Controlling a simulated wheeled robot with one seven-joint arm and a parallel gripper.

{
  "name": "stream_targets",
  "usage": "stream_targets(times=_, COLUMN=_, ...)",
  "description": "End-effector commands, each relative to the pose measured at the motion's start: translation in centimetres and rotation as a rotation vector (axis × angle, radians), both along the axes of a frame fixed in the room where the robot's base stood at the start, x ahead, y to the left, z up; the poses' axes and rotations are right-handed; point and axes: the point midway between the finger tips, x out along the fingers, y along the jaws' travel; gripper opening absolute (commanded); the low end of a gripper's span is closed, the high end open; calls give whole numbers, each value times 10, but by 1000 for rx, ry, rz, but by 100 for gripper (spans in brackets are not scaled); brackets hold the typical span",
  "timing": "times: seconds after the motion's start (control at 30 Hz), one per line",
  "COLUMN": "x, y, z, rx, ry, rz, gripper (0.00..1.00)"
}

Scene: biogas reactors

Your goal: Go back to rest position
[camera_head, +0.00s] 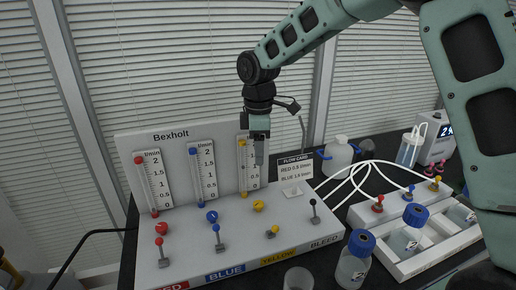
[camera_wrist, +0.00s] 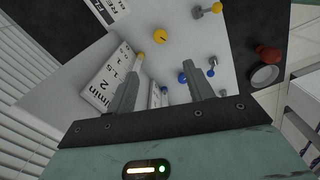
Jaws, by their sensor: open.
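My gripper (camera_head: 259,150) hangs pointing down in front of the right side of the white Bexholt flow panel (camera_head: 178,232) in the head view. It partly covers the yellow flow tube there. In the wrist view my gripper's two fingers (camera_wrist: 163,85) stand apart with nothing held between them. Beyond them show a yellow knob (camera_wrist: 160,36) and a blue knob (camera_wrist: 182,78) on the panel.
A flow card (camera_head: 296,170) stands right of my gripper. Small levers, such as the black bleed lever (camera_head: 314,212), rise from the panel base.

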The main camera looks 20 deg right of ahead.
Motion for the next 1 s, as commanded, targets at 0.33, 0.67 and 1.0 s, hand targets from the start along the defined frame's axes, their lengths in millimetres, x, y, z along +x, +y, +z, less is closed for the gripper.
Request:
stream_targets(times=0.33, x=-29, y=23, z=6, rx=7, ry=2, rz=-29, gripper=52)
stream_targets(times=0.67, x=-230, y=86, z=16, rx=40, ry=16, rz=-349, gripper=52)
stream_targets(times=1.0, x=-333, y=67, z=0, rx=52, ry=17, rz=-597, gripper=52)
